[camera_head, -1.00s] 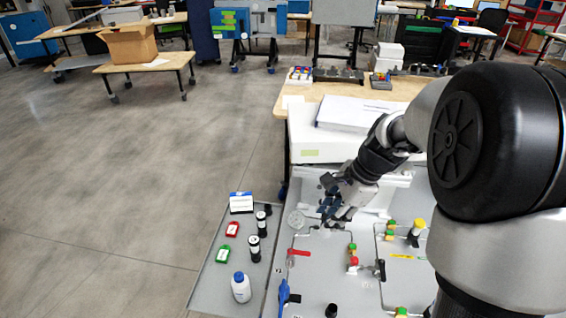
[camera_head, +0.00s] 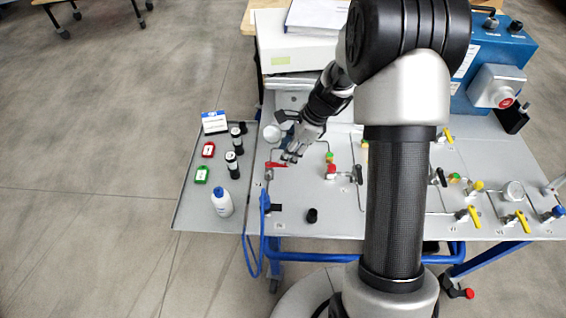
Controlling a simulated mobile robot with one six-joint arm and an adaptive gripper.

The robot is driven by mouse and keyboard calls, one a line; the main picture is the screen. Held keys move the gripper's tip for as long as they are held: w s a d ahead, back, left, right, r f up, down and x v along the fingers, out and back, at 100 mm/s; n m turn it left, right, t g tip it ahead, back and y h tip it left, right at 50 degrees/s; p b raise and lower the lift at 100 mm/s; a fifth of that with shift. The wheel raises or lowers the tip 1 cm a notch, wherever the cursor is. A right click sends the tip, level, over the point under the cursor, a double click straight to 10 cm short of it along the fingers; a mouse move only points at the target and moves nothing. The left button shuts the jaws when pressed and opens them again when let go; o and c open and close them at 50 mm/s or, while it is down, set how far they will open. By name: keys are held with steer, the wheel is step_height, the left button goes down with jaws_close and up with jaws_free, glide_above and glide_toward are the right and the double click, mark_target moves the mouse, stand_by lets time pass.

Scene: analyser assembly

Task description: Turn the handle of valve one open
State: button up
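A valve with a red lever handle (camera_head: 276,165) sits near the left side of the grey panel. Its lever points to the right. I cannot read the small labels, so I cannot tell which is valve one. My gripper (camera_head: 291,158) points down and left, just right of the red lever's tip and close to it. Whether it touches is too small to tell, as is the gap between its fingers.
A side tray (camera_head: 190,214) at left holds a white bottle (camera_head: 222,202), dark vials and red and green tags. Yellow-handled valves (camera_head: 475,216) stand at the right. A black knob (camera_head: 312,215) is on the panel near the front. My arm hides part of the panel.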

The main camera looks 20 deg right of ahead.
mark_target(277, 165)
steer(key=shift+b+x, duration=0.65)
steer(key=shift+x, duration=1.6)
jaws_close()
